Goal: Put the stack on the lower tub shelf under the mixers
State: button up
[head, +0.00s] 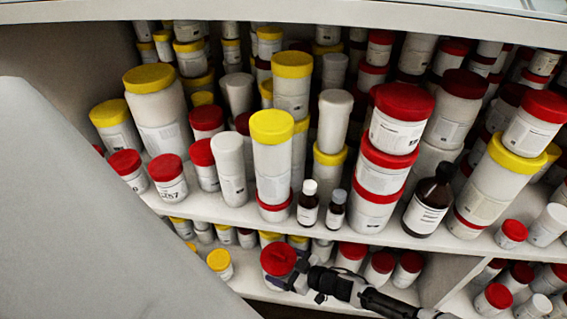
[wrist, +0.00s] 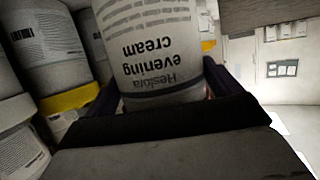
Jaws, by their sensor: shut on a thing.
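My gripper (head: 298,277) is shut on a white tub with a red lid (head: 278,260) at the lower shelf (head: 238,284) in the head view. In the wrist view the held tub (wrist: 155,50) fills the space between the fingers, its label reading "evening cream", upside down in the picture. Its lid is outside the wrist view. Whether another tub is stacked with it is hidden, and I cannot tell whether it touches the shelf. No mixers can be made out.
The upper shelf (head: 240,212) is crowded with white tubs, red and yellow lids, and brown bottles (head: 428,200). A yellow-lidded tub (head: 220,263) stands left of the held tub, and red-lidded tubs (head: 380,266) stand to its right. A divider (head: 452,280) is further right.

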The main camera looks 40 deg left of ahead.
notch_tip(320, 180, down, 2)
jog(key=shift+f, duration=0.1)
jog(key=o, duration=1.5)
